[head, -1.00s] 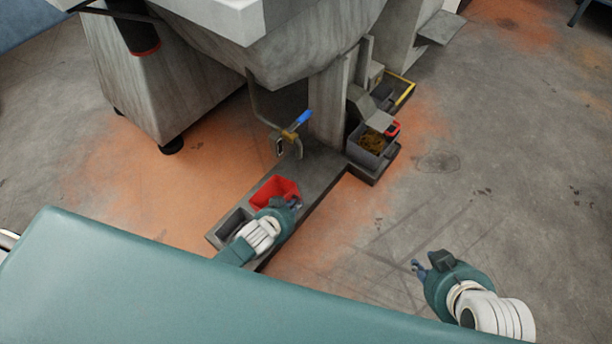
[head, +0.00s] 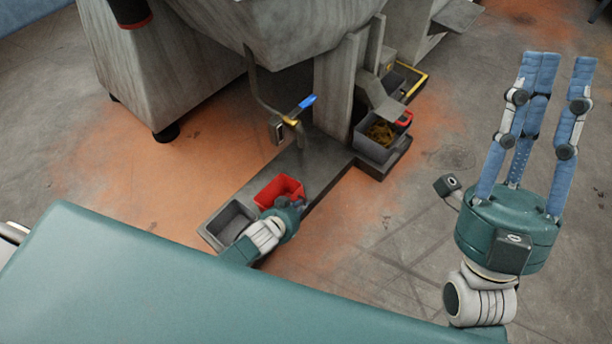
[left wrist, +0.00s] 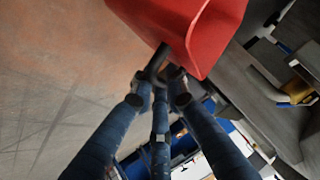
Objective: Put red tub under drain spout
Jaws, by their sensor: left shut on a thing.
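The red tub (head: 278,188) stands on the low grey plinth, beside a grey tub. The drain spout (head: 293,122) with a blue-handled valve hangs from the machine above the plinth, further back than the tub. My left gripper (head: 297,203) is at the tub's near right side, its fingers mostly hidden in the head view. In the left wrist view the fingers (left wrist: 163,75) are shut on a dark handle of the red tub (left wrist: 190,30). My right gripper (head: 545,110) is raised at the right, fingers spread and empty.
The grey tub (head: 229,224) sits left of the red tub on the plinth (head: 318,160). A grey bin (head: 376,138) with yellowish contents stands at the plinth's back right. The plinth between red tub and spout is clear.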

